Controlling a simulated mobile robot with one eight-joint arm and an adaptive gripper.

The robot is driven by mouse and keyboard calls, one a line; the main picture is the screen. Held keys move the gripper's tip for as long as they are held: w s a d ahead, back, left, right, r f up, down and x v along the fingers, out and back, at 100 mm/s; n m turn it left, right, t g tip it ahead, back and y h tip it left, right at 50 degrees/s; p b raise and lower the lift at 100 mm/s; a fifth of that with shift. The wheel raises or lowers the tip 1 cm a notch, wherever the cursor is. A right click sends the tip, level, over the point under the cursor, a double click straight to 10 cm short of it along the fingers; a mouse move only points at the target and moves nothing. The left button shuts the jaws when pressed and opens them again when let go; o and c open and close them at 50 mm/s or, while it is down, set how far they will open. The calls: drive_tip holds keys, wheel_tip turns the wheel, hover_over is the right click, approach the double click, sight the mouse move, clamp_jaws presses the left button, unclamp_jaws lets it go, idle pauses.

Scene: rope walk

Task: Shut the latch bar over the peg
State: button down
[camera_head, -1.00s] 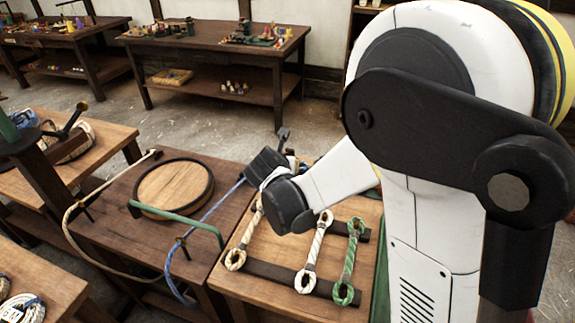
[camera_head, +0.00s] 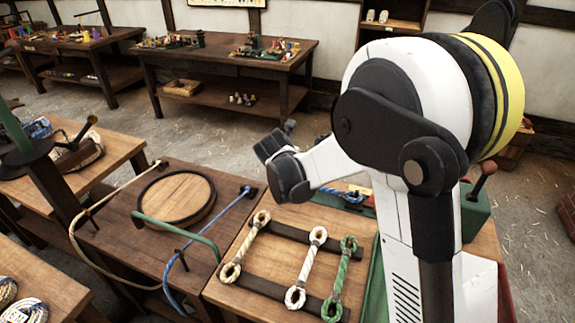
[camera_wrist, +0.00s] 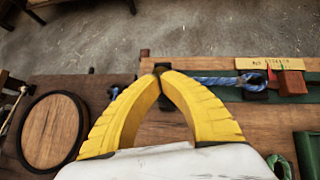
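My gripper shows in the wrist view (camera_wrist: 162,72) as two yellow fingers arching together, their tips meeting or nearly so. A dark upright piece (camera_wrist: 146,55) stands just beyond the tips; I cannot tell if they touch it. It may be the latch bar or the peg. In the wrist view a blue rope (camera_wrist: 215,80) runs right from near the tips to a red-brown block (camera_wrist: 291,84) on a green base (camera_wrist: 304,97).
A rack of short spliced ropes (camera_head: 305,268) lies on the near bench. A round wooden lid (camera_head: 175,198) and a green bent handle (camera_head: 178,229) are at its left. A green box (camera_head: 476,213) with a wooden-knobbed lever (camera_head: 487,168) stands right of my arm.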

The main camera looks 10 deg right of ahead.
drive_tip(key=shift+w+d, duration=0.4)
drive_tip(key=shift+w, duration=0.25)
drive_tip(key=w+d, duration=0.1)
drive_tip(key=w+d+f, duration=0.1)
drive_tip(key=w, duration=0.1)
drive_tip(key=w+d, duration=0.1)
drive_tip(key=shift+w+d+f, duration=0.15)
drive_tip(key=shift+w+f, duration=0.2)
drive_tip(key=shift+f, duration=0.05)
drive_tip(key=shift+w+d+f+g+y+p, duration=0.4)
drive_tip(key=shift+w+f+g+y, duration=0.25)
drive_tip(key=shift+g, duration=0.3)
drive_tip(key=shift+w+d+f+g+y+p, duration=0.25)
drive_tip(key=shift+w+f+g+y+p, duration=0.25)
drive_tip(key=shift+f+g, duration=0.35)
drive_tip(key=shift+s+r, duration=0.1)
drive_tip(key=v, duration=1.2)
